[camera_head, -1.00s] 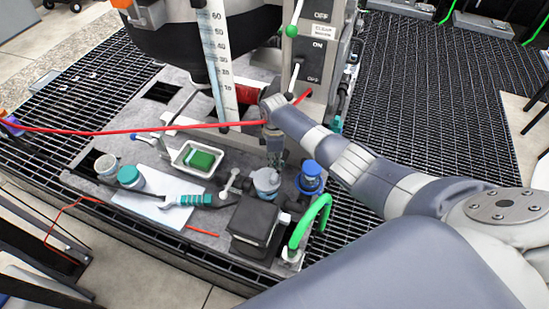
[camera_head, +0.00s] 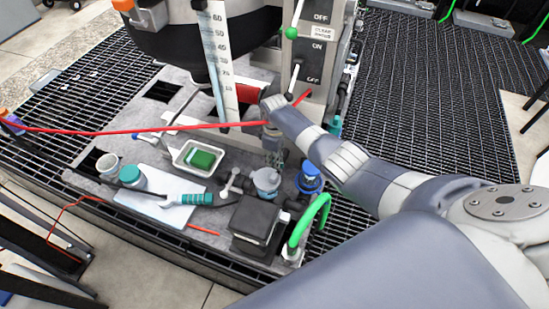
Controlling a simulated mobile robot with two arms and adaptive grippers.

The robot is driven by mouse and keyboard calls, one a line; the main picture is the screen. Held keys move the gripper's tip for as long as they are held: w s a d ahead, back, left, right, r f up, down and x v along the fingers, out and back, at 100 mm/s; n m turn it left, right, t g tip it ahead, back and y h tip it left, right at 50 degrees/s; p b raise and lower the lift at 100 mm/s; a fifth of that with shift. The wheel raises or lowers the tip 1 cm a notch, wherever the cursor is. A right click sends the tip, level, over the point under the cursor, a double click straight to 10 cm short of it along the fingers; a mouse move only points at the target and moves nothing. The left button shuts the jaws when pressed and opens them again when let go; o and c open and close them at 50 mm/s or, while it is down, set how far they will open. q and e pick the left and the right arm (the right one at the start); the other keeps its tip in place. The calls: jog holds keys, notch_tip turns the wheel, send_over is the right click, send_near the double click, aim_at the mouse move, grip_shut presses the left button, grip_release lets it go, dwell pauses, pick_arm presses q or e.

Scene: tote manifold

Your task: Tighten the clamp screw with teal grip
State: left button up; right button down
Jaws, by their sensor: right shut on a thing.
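My right gripper (camera_head: 273,158) points down in the middle of the head view, under its wrist and just above the pale blue-grey cap of a round housing (camera_head: 266,180). It is shut on a small part with a greenish tint between its fingers. The part is too small and too covered for me to tell whether it is the clamp screw with the teal grip. Another teal piece (camera_head: 335,126) shows partly behind the right side of the switch panel. My left gripper is not in view.
A teal-handled tool (camera_head: 190,200) lies on a white sheet beside a teal-lidded jar (camera_head: 133,177). A white tray (camera_head: 179,160) holds a green block. A red line crosses at left. A black box (camera_head: 254,222), blue knob (camera_head: 309,177) and green hose (camera_head: 310,220) stand close by.

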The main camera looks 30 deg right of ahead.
jog(key=shift+w, duration=0.1)
jog(key=c, duration=1.6)
grip_release()
jog(key=shift+r, duration=0.1)
notch_tip(320, 180, up, 12)
